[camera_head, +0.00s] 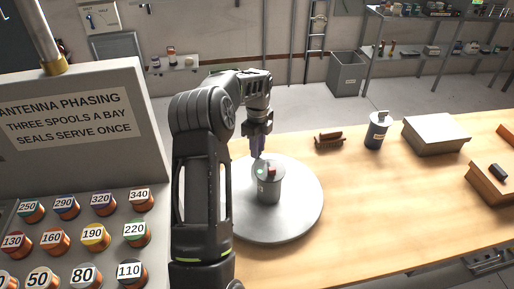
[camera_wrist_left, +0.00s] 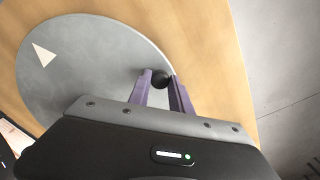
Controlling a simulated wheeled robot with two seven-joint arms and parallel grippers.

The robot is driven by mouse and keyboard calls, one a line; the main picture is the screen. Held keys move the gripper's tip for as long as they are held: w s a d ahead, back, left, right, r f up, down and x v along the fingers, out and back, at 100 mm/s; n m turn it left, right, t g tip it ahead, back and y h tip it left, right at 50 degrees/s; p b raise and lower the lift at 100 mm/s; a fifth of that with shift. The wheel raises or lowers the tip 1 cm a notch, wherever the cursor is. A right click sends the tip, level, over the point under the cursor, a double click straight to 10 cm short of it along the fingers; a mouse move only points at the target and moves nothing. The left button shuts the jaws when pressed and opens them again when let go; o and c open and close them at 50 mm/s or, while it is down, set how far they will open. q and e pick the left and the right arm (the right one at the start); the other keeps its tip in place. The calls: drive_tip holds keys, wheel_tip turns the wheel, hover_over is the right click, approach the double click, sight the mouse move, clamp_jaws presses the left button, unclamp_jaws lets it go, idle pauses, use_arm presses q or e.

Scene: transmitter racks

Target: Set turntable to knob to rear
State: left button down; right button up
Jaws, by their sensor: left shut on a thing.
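The turntable (camera_head: 300,215) is a round grey disc on the wooden bench. It also shows in the left wrist view (camera_wrist_left: 85,50), with a white triangle mark on its face. A dark round knob (camera_wrist_left: 161,76) sits at the disc's rim, between the purple fingers of my left gripper (camera_wrist_left: 162,84). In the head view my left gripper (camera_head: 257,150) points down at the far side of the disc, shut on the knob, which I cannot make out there. A grey canister (camera_head: 269,190) with a small red part on top stands on the disc. My right gripper is out of view.
A dark red-brown block (camera_head: 328,140), a grey bottle (camera_head: 377,130) and a pale box (camera_head: 434,133) stand along the bench's back. A sign panel and numbered spools (camera_head: 95,238) are at left.

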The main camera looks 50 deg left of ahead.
use_arm(q)
drive_tip(key=shift+w+d, duration=0.15)
drive_tip(key=shift+w, duration=0.1)
idle(0.3)
drive_tip(key=c, duration=1.2)
unclamp_jaws()
wheel_tip(320, 180, up, 8)
drive_tip(key=shift+f+b, duration=0.1)
drive_tip(key=shift+b, duration=0.45)
